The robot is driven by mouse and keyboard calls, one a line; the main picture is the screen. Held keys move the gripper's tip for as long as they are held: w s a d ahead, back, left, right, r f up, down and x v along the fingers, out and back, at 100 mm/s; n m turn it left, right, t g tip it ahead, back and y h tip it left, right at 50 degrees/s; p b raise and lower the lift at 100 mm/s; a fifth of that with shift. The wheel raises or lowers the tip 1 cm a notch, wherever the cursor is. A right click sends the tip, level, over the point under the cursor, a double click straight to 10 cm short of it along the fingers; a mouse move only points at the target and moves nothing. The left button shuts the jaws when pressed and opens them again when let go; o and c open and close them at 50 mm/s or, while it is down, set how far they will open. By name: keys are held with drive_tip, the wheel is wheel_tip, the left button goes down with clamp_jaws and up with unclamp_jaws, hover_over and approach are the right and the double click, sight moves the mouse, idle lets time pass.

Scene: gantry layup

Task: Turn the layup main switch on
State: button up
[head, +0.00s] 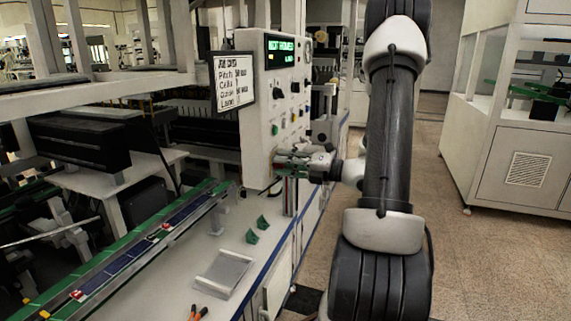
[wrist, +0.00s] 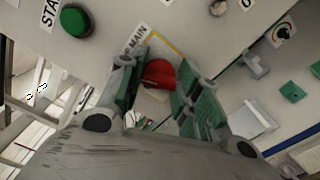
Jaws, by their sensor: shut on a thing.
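The main switch is a red knob (wrist: 158,74) on the light control panel (head: 254,150). A MAIN label (wrist: 136,38) and a yellow outline show beside it in the wrist view. My gripper (wrist: 160,82) has its green-padded fingers on either side of the knob and is shut on it. The knob's lower part is hidden by the fingers, and its on or off position cannot be read. In the head view my gripper (head: 284,161) is at the panel's lower face, and it hides the knob there.
A lit display (head: 281,50) is at the panel's top. Below stands a bench with green blocks (head: 252,237), a grey tray (head: 222,273) and a conveyor rail (head: 130,258).

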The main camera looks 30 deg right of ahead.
drive_tip(key=shift+m, duration=2.2)
drive_tip(key=shift+f, duration=0.1)
drive_tip(key=o, duration=1)
drive_tip(key=shift+d, duration=0.1)
drive_tip(key=v, duration=1.2)
